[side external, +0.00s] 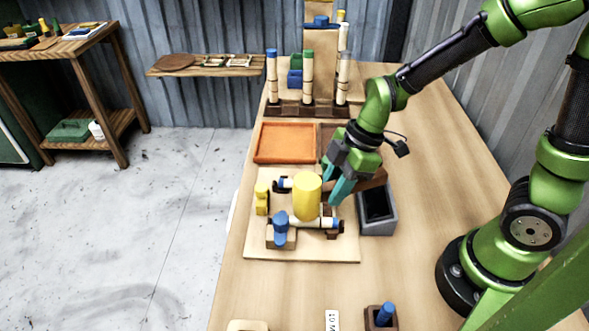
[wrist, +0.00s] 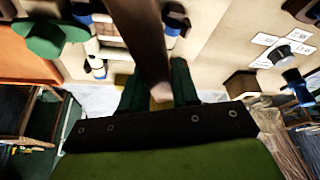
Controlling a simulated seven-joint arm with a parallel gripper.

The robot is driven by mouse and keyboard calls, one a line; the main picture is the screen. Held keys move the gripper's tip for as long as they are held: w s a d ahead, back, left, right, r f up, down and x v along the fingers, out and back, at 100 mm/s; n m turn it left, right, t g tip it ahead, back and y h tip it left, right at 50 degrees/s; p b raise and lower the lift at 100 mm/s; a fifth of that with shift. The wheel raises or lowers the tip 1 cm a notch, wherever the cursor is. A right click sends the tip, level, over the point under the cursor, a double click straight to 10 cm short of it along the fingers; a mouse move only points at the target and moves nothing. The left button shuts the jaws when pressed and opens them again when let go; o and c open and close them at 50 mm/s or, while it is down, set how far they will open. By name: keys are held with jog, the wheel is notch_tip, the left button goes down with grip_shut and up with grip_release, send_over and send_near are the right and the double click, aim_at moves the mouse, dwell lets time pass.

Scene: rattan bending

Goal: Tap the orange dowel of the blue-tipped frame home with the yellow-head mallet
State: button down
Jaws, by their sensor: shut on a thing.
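My gripper (side external: 334,192), with teal fingers, is shut on the brown handle of the mallet above the wooden board. The mallet's big yellow head (side external: 307,195) stands out to the left of the fingers, over the blue-tipped frame (side external: 312,222). The frame has pale rods with blue ends and brown blocks. The head covers part of the frame, and I cannot tell whether they touch. I cannot make out the orange dowel. In the wrist view the brown handle (wrist: 143,40) runs up from between the dark fingers (wrist: 157,92), with blue-ended pieces (wrist: 96,66) to its left.
The board (side external: 300,250) carries a yellow piece (side external: 262,198) at its left. A grey bin (side external: 378,222) stands to its right and an orange tray (side external: 284,143) behind it. A rack of upright rods (side external: 308,110) is at the back. The right side of the table is clear.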

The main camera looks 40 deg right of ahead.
jog(key=shift+f, duration=0.2)
jog(key=shift+r, duration=1.55)
jog(key=shift+f, duration=0.1)
dwell(0.3)
jog(key=shift+f, duration=0.3)
dwell(0.4)
